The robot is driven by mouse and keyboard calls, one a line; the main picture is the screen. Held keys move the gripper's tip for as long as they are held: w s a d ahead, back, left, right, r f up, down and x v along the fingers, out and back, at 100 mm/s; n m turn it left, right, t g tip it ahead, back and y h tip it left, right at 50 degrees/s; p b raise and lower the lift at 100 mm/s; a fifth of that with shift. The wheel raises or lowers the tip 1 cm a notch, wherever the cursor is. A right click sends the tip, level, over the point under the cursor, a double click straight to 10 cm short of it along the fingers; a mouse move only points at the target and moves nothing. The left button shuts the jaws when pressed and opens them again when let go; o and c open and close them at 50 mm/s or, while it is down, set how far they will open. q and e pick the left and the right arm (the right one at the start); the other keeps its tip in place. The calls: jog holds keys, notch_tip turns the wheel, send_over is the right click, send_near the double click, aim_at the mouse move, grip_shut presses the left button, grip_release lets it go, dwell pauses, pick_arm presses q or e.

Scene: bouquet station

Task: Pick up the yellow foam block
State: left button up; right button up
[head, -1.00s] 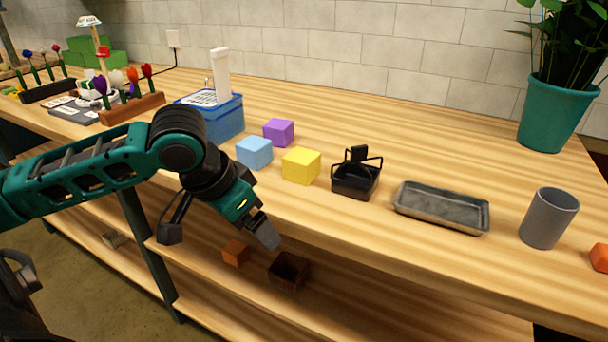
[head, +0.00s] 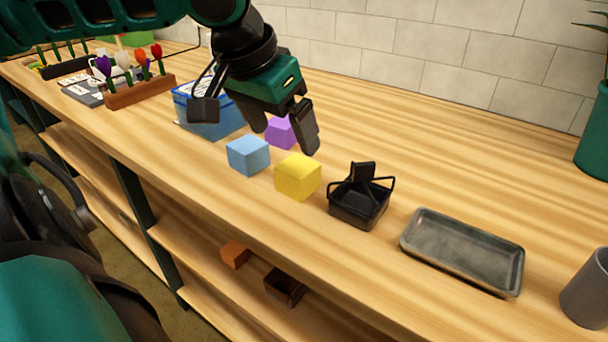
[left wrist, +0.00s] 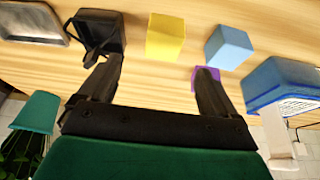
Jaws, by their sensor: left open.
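The yellow foam block (head: 298,177) sits on the wooden counter between a light blue block and a black basket. It also shows in the left wrist view (left wrist: 165,37), at the top between and beyond my fingers. My left gripper (head: 256,128) is open and empty. In the head view it appears above and behind the blocks, one finger near the purple block and the other by the blue box. In the left wrist view the gripper's fingers (left wrist: 156,75) are spread wide with nothing between them. My right gripper is not clearly in view.
A light blue block (head: 248,155) and a purple block (head: 281,132) stand left of the yellow one. The black basket (head: 360,205) stands close on its right, then a grey tray (head: 462,252) and a grey cup (head: 588,290). A blue box (head: 205,118) stands at left. Counter behind is clear.

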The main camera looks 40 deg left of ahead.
aim_at(296, 165)
pick_arm(q)
jog(key=b+x, duration=0.1)
jog(key=x, duration=0.3)
jog(key=shift+f, duration=0.35)
jog(key=shift+w+f, duration=0.15)
jog(key=shift+f, duration=0.2)
jog(key=x, duration=0.1)
jog(key=b+x, duration=0.2)
jog(key=x, duration=0.1)
jog(key=shift+w+a, duration=0.15)
jog(key=shift+a, duration=0.25)
jog(key=shift+w+f+b, duration=0.25)
jog(key=shift+f+b, duration=0.2)
jog(key=shift+f, duration=0.05)
jog(key=c, duration=1)
